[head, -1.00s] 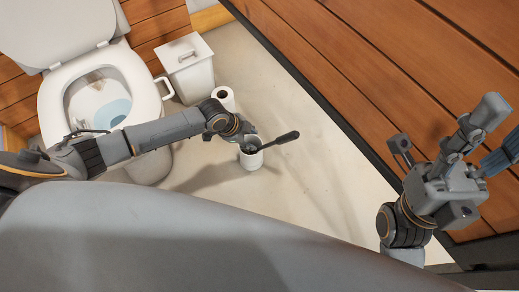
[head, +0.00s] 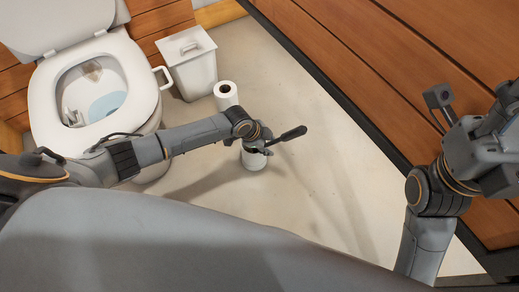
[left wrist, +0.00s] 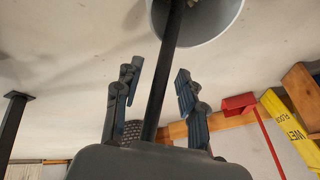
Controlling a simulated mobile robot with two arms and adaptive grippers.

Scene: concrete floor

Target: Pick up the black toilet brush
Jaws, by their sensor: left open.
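The black toilet brush (head: 292,134) stands tilted in a white holder (head: 254,161) on the floor, its handle leaning to the right in the head view. My left gripper (head: 265,146) is at the brush, just above the holder, partly hiding the shaft. In the left wrist view the black shaft (left wrist: 166,75) runs between the two open fingers (left wrist: 156,85), and the white holder (left wrist: 208,18) is at the top. The brush head is hidden in the holder. My right gripper (head: 497,125) is at the right edge, partly cut off; its finger opening is unclear.
A toilet (head: 146,90) stands at the left, with a white lidded bin (head: 190,68) beside it. A paper roll (head: 226,95) stands behind the holder. A wooden panel wall (head: 400,60) bounds the right. In the left wrist view a yellow sign (left wrist: 288,125) shows at the right.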

